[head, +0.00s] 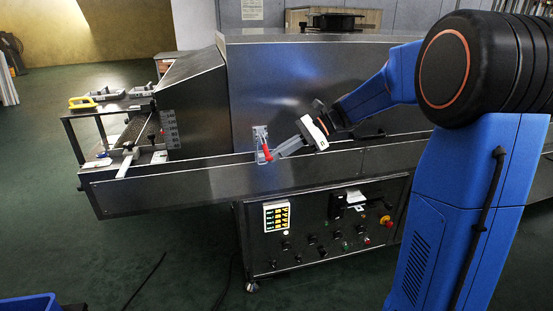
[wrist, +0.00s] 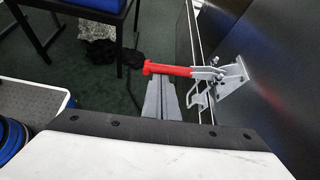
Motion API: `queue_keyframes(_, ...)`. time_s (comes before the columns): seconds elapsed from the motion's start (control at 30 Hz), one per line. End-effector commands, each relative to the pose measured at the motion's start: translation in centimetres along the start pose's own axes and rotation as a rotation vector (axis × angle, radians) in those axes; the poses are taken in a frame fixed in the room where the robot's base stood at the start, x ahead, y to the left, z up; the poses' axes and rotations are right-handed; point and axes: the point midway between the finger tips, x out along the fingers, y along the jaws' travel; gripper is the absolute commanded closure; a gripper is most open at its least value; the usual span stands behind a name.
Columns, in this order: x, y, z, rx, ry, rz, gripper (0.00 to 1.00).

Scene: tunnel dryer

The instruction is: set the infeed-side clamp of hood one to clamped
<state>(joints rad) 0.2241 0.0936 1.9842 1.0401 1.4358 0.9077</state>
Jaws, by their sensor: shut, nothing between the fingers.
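The clamp has a red handle (head: 267,152) and a grey metal bracket (head: 260,134) on the front of the steel hood (head: 300,85), near its left end. In the head view the red handle slants downward from the bracket. In the wrist view the red handle (wrist: 168,69) sticks out to the left of the bracket (wrist: 235,78). My gripper (head: 274,155) is at the handle from the right, its fingers shut and empty. In the wrist view the fingertips (wrist: 165,83) lie just below the handle; I cannot tell whether they touch it.
A steel ledge (head: 200,172) runs along the hood's lower edge. The infeed table (head: 125,130) is at the left. A blue bin (head: 30,304) stands at the lower left; the floor between is mostly clear.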

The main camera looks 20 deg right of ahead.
Motion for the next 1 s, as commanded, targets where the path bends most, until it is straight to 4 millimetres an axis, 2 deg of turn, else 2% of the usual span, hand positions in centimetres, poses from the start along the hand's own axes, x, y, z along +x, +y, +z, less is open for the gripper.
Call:
queue_keyframes(0.13,-0.7,-0.1,1.2,0.114,0.001,0.069,1.00)
queue_keyframes(0.57,-2.5,-1.0,4.4,0.105,0.000,0.062,1.00)
queue_keyframes(1.0,-4.0,-3.2,6.9,0.103,0.000,0.062,1.00)
